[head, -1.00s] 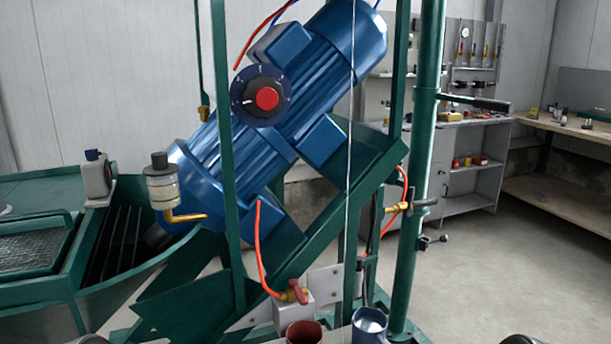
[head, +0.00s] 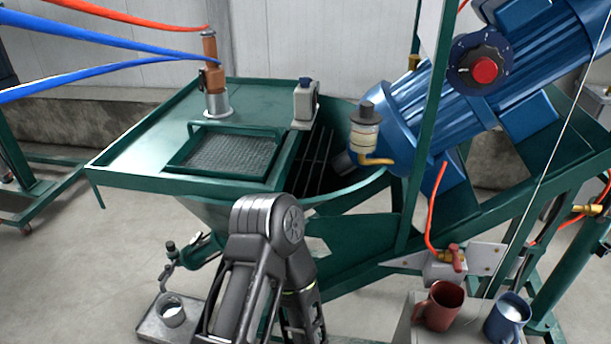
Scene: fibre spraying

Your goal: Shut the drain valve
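A valve fitting with a black handle (head: 171,247) sits on the dark pipe (head: 190,256) under the left side of the green hopper (head: 345,196); I take it to be the drain valve. It is small, and I cannot tell whether it is open or shut. A dark arm of mine, apparently the left, rises from the bottom edge, bends at a round joint below the hopper and goes back down. Neither gripper shows.
A metal cup (head: 173,313) stands on a grey tray (head: 150,326) below the valve. A red-handled valve (head: 453,257) sits on the frame at right, above a red mug (head: 440,305) and a blue mug (head: 507,316). Floor left of the tray is clear.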

